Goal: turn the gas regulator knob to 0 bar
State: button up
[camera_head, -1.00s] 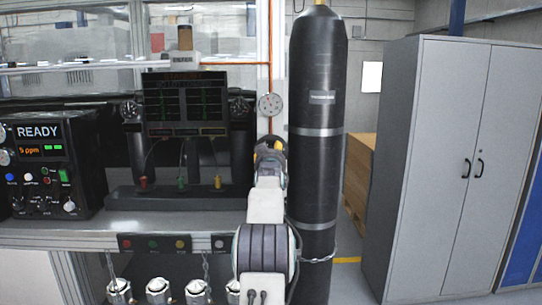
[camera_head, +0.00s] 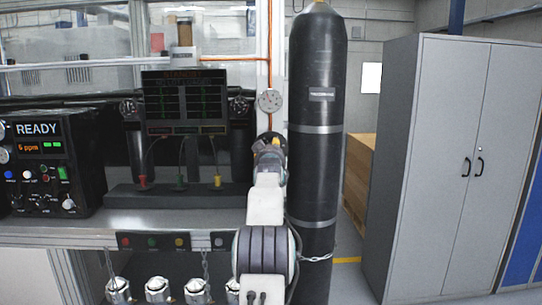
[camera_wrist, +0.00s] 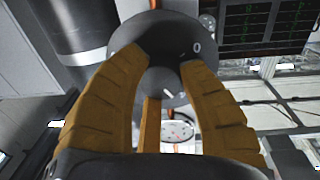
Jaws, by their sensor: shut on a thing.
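The regulator knob (camera_wrist: 168,80) is dark and round, with a white pointer line, in front of a dark dial plate (camera_wrist: 153,36) in the wrist view. A white "0" is on the plate to the right of the knob; the pointer line slants and does not clearly point at it. My gripper (camera_wrist: 163,66) has its orange-brown fingers closed around the knob. In the head view my gripper (camera_head: 269,150) is at the regulator, left of the black gas cylinder (camera_head: 317,110), and my arm hides most of the knob. A round pressure gauge (camera_head: 270,101) sits just above; its reading is too small to tell.
A bench (camera_head: 170,222) on the left carries a black control box (camera_head: 48,165) marked READY and a dark screen (camera_head: 184,102). Chrome valves hang below its edge. A grey cabinet (camera_head: 440,170) stands at the right, with some floor free before it.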

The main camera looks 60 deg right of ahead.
jog(key=n, duration=0.2)
jog(key=n+b, duration=0.1)
jog(key=n, duration=0.2)
jog(key=shift+f+n+b, duration=0.2)
jog(key=shift+n+b, duration=0.1)
dwell(0.4)
jog(key=o, duration=0.9)
jog(key=shift+w+d, duration=0.1)
jog(key=o, duration=0.3)
jog(key=shift+r, duration=0.1)
jog(key=shift+a, duration=0.2)
jog(key=shift+v, duration=5.85)
jog(key=shift+o, duration=0.3)
jog(key=shift+f, duration=0.2)
